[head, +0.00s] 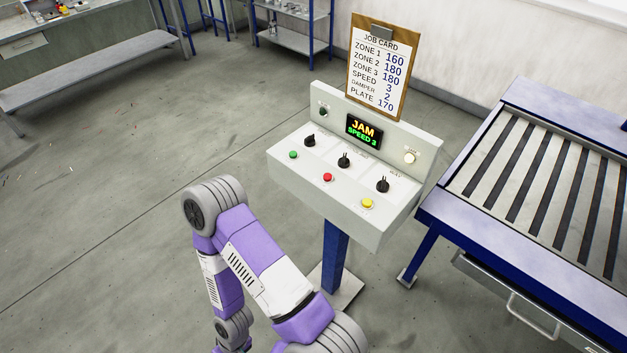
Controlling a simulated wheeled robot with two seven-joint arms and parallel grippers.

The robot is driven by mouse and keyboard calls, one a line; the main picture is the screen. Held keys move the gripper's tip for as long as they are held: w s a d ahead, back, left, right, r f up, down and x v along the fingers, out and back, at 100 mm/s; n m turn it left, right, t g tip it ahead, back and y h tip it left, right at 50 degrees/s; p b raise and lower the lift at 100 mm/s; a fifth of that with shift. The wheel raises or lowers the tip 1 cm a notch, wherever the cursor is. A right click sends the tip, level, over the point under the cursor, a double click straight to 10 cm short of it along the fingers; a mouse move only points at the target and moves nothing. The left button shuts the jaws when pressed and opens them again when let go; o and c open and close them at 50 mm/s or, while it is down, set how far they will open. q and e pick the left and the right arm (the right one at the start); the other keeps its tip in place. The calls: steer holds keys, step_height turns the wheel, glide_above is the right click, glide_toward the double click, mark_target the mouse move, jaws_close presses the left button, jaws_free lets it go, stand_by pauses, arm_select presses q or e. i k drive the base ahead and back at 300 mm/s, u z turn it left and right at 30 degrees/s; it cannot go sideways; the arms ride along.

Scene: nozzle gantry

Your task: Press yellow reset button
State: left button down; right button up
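The yellow button (367,203) is at the right of the front row on a pale control console (345,226). A red button (327,177) and a green button (293,155) are to its left in the same row. Three black knobs stand behind the row, the rightmost knob (383,184) just behind the yellow button. The console display (364,131) reads "JAM" in orange and "SPEED 3" in green. A purple and white arm of mine is in front of the console, apart from the yellow button in the picture. Neither gripper shows.
A job card (379,67) on a clipboard stands above the console's back. A blue post (335,258) supports the console. A grey bench (88,72) is at the back left.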

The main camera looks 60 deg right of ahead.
mark_target(366, 202)
steer(key=i, duration=0.4)
steer(key=z, duration=3.55)
steer(key=i, duration=0.5)
steer(key=u, duration=0.05)
